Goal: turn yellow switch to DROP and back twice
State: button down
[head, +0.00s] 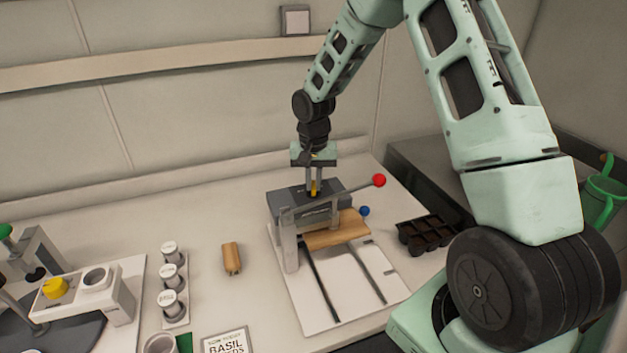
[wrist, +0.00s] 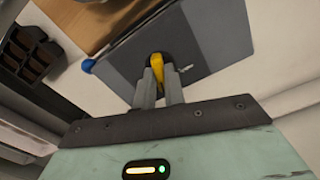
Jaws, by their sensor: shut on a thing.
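The yellow switch (head: 313,187) stands on top of a dark grey box (head: 283,205) on a white-based device. My gripper (head: 314,181) points down over the box, with its two fingers on either side of the switch. In the wrist view the yellow switch (wrist: 166,62) sits between the fingertips of my gripper (wrist: 162,76), which is shut on it. The fingers hide part of the switch. I cannot read the switch's labels, so its position is unclear.
A lever with a red knob (head: 379,180) crosses in front of the box. A blue knob (head: 365,211) and a wooden block (head: 335,232) are below it. A black cell tray (head: 425,233) is at right. Several white-capped jars (head: 170,272) stand left.

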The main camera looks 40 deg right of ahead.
aim_at(313, 184)
jog(key=n+p, duration=0.1)
jog(key=n, duration=0.5)
jog(key=shift+w+r, duration=0.1)
jog(key=n+p, duration=0.1)
jog(key=n, duration=0.5)
jog(key=shift+n, duration=0.4)
jog(key=c, duration=1.5)
grip_release()
notch_tip(313, 184, up, 17)
jog(key=b, duration=0.3)
jog(key=shift+r, duration=0.2)
